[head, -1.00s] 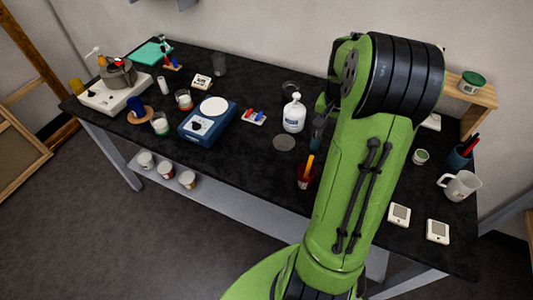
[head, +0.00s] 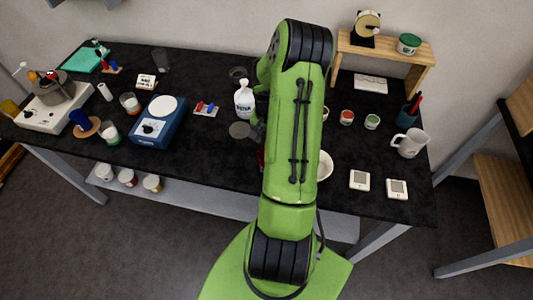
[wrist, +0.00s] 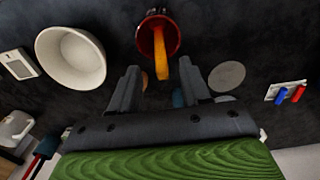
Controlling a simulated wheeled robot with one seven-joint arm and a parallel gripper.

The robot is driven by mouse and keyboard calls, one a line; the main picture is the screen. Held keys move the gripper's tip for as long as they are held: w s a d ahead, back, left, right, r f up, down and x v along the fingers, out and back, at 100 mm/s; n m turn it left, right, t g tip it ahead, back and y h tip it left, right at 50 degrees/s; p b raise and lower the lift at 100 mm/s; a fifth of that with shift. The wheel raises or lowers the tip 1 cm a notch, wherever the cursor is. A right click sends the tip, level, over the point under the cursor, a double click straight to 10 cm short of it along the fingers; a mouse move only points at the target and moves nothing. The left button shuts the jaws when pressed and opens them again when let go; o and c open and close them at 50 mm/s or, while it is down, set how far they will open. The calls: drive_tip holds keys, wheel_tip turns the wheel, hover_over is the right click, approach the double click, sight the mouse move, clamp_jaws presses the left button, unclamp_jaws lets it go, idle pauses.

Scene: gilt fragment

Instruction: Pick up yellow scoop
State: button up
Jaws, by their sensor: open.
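The yellow scoop (wrist: 160,55) stands in a dark red cup (wrist: 145,38) in the wrist view, its yellow-orange handle sticking out over the rim toward my gripper. My gripper (wrist: 158,78) is open and empty, with its two dark fingers apart. In the picture the scoop's handle end lies near the gap between the fingertips; whether they touch it I cannot tell. In the head view my arm covers the scoop and nearly all of the cup; only a sliver of red (head: 261,160) shows at the arm's left edge.
A white bowl (wrist: 97,66) is left of the cup in the wrist view. A grey disc (wrist: 227,76) and a small rack with red and blue pieces (wrist: 286,92) are on its right. In the head view a white bottle (head: 244,100) stands left of my arm on the black table (head: 215,175).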

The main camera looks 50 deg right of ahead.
wheel_tip(320, 180, down, 3)
drive_tip(key=shift+w+r, duration=0.1)
clamp_jaws()
drive_tip(key=shift+r, duration=0.1)
